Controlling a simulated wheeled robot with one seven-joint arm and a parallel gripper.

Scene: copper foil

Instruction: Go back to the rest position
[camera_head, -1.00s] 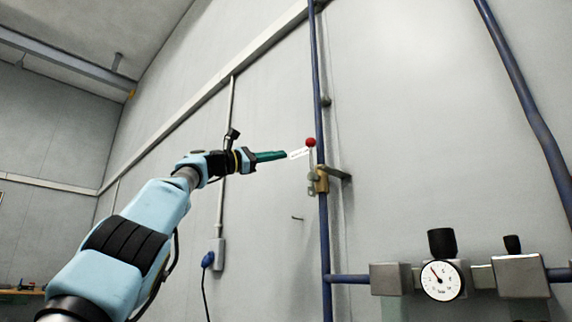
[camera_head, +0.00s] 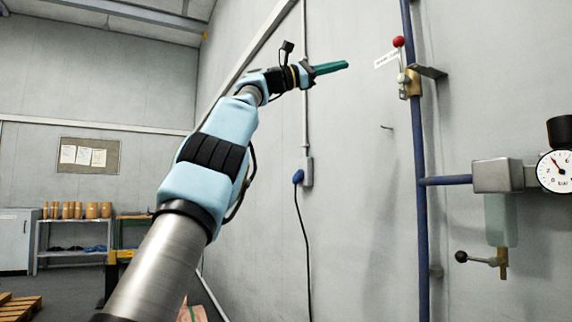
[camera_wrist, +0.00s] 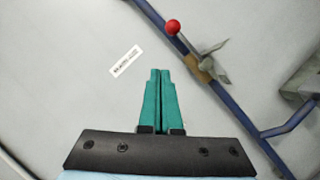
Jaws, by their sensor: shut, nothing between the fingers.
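My gripper (camera_head: 346,65) is at the end of my raised arm, in front of the grey wall. Its green fingers are together with nothing between them; the wrist view shows them too (camera_wrist: 160,72). A valve with a red ball knob (camera_head: 398,42) sits on the blue vertical pipe (camera_head: 418,150), to the right of my fingertips. In the wrist view the red knob (camera_wrist: 173,27) lies beyond and slightly right of the fingertips. The gripper is apart from the valve. A small white label (camera_head: 386,59) is on the wall beside the knob.
A pressure gauge (camera_head: 555,171) and filter unit stand on the pipe at right. A black-handled lever (camera_head: 461,257) is below. A blue plug (camera_head: 298,176) with a cable is on the wall. Shelves with jars (camera_head: 75,221), a cabinet (camera_head: 14,240) and pallets (camera_head: 18,306) are at left.

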